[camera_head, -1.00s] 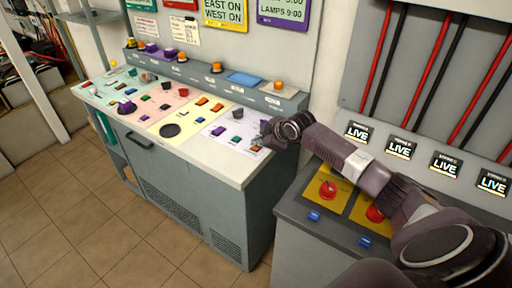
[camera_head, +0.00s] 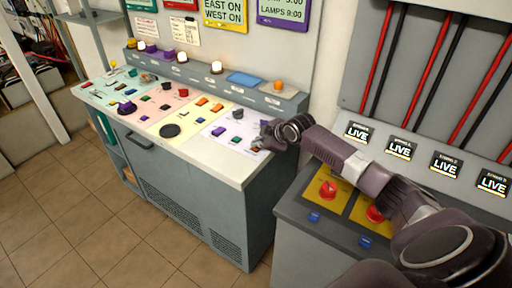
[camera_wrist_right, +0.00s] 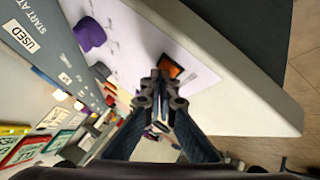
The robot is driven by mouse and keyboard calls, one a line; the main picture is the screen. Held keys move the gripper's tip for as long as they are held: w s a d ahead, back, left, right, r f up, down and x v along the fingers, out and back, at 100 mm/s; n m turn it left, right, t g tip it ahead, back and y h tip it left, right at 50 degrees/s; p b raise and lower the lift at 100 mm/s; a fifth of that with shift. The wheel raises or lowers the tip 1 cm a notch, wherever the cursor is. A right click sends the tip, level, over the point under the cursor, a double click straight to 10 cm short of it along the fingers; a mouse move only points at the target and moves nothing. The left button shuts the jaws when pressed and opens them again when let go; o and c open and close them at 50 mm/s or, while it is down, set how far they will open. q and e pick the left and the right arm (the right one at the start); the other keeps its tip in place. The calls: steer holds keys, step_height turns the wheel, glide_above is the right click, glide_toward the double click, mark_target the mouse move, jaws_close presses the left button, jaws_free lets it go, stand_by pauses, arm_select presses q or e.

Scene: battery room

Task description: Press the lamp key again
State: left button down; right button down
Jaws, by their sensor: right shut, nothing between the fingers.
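The lamp key is a small orange-red rocker in a dark frame on the pale lilac panel at the desk's right end. It shows in the right wrist view (camera_wrist_right: 171,67), just beyond the fingertips. In the head view it is mostly hidden by my right gripper (camera_head: 265,140). The right gripper also shows in the right wrist view (camera_wrist_right: 160,76); its fingers are shut and empty, at the key's near edge. I cannot tell whether they touch it. Lamps on the desk's back ledge glow bright, one mid-ledge (camera_head: 183,57) and one to its right (camera_head: 217,67). My left gripper is not in view.
The control desk (camera_head: 215,168) carries several other knobs and keys, including a purple knob (camera_wrist_right: 90,34) near the gripper. An orange lamp (camera_head: 278,86) stands at the ledge's right end. The floor is clear.

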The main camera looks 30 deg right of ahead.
mark_target(257, 149)
steer(key=shift+r+p, duration=0.75)
steer(key=shift+r, duration=0.05)
step_height(257, 149, up, 5)
steer(key=p, duration=0.4)
steer(key=shift+r+p, duration=0.1)
steer(key=shift+p, duration=0.25)
stand_by(0.4)
